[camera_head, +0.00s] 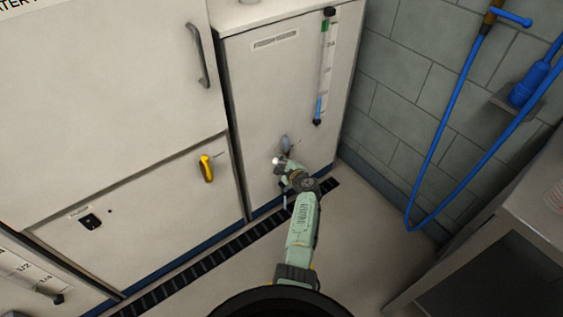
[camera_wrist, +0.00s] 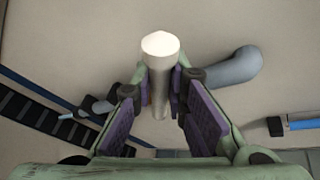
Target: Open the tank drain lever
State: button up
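The drain lever shows in the wrist view as a pale rod (camera_wrist: 160,70) with a white rounded end, standing between the fingertips. In the head view its white knob (camera_head: 275,160) shows low on the tank cabinet front (camera_head: 265,100). My gripper (camera_wrist: 163,85) is at the lever, its purple-padded fingers on either side of the rod. The fingers look apart, with no clear grip on the rod. In the head view my gripper (camera_head: 284,168) partly hides the lever's lower parts. A grey rounded fitting (camera_wrist: 235,66) sits beside the lever; it also shows in the head view (camera_head: 285,143).
A level gauge tube (camera_head: 327,70) runs up the cabinet's right side. A yellow-handled item (camera_head: 206,168) is on the left cabinet. A black floor grate (camera_head: 215,255) runs along the cabinets.

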jog(key=o, duration=0.4)
jog(key=shift+o, duration=0.2)
